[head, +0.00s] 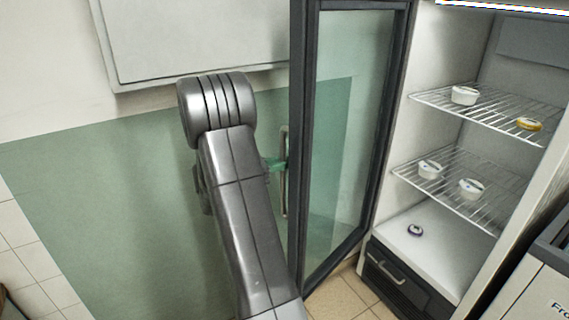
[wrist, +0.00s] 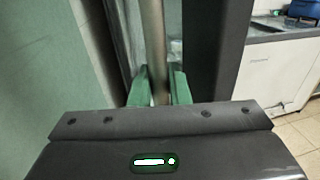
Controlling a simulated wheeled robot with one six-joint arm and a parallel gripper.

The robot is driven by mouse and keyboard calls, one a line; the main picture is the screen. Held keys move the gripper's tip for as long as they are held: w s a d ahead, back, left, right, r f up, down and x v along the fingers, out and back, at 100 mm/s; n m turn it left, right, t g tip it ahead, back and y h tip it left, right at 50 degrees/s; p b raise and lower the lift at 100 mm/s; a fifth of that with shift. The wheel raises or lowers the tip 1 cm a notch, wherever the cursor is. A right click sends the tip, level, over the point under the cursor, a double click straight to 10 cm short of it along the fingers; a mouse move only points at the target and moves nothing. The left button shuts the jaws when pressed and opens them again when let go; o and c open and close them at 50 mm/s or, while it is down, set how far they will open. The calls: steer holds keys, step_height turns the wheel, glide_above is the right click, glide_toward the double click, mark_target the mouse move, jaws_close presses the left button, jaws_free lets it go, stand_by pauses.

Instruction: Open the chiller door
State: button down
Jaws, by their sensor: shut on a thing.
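The chiller door (head: 299,130) is a dark-framed glass door. It stands swung wide open on the left side of the chiller (head: 430,200), and the lit inside shows. The door's vertical bar handle (head: 284,185) is on its left edge, partly hidden by my arm in the head view. My gripper (wrist: 159,88) has green fingers on both sides of the handle in the wrist view and is shut on it. In the head view a green finger of it shows at the handle (head: 276,163).
Wire shelves (head: 490,110) in the chiller hold several small jars, and another jar (head: 415,230) lies on its floor. A green and white wall (head: 110,190) is close on the left. A white cabinet (head: 535,290) stands at the lower right.

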steer(key=c, duration=1.4)
jaws_free()
steer(key=shift+d, duration=0.1)
steer(key=b+v, duration=0.1)
steer(key=v, duration=1.3)
steer(key=shift+b, duration=0.3)
steer(key=shift+w, duration=0.15)
steer(key=p+x, duration=0.1)
steer(key=x, duration=1.2)
steer(key=shift+d, duration=0.45)
